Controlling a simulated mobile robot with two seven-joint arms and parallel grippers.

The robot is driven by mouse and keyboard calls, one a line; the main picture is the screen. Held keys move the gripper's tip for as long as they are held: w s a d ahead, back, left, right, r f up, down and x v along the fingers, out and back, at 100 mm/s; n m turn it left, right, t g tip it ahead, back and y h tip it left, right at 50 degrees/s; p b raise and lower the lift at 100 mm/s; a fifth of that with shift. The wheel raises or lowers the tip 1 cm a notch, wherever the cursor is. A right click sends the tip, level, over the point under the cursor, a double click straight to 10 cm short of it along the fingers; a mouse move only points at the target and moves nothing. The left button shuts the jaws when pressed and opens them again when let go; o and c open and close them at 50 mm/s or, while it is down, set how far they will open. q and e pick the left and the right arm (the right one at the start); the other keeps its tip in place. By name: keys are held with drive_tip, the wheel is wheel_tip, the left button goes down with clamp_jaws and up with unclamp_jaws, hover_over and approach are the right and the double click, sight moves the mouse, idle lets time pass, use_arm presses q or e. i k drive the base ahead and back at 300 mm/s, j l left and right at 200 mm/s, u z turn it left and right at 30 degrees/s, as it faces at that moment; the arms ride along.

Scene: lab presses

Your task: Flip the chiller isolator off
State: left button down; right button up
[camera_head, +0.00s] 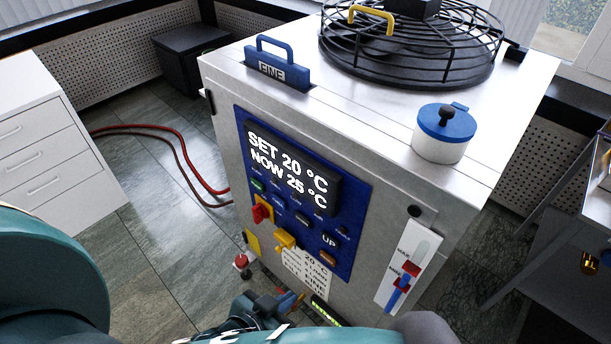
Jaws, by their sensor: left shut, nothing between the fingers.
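The chiller is a pale metal cabinet (225,150) with a blue control panel (355,215) on its front. Its display (290,170) reads SET 20 °C and NOW 25 °C. A red rotary handle on a yellow plate, which looks like the isolator (262,212), sits at the panel's lower left. A yellow lever (285,241) sticks out to its lower right. My left gripper (262,309) is low at the bottom edge, below and apart from the red handle. It is shut and empty; part of it is cut off. My right gripper is not in view.
A fan with a round black guard (410,70) and a blue-capped white reservoir (444,135) are on top. A level gauge (405,280) is at the front right. Red hoses (170,130) run along the floor at left, near white drawers (45,150). A dark table (565,215) stands at right.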

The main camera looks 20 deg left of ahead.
sight(258, 211)
drive_tip(key=u, duration=1.05)
drive_tip(key=j+z, duration=0.2)
drive_tip(key=j, duration=0.45)
drive_tip(key=j+z, duration=0.25)
drive_tip(key=j, duration=0.35)
drive_tip(key=k+j+z, duration=0.2)
drive_tip(key=j, duration=0.45)
drive_tip(key=i+j, duration=0.15)
drive_tip(key=i, duration=0.4)
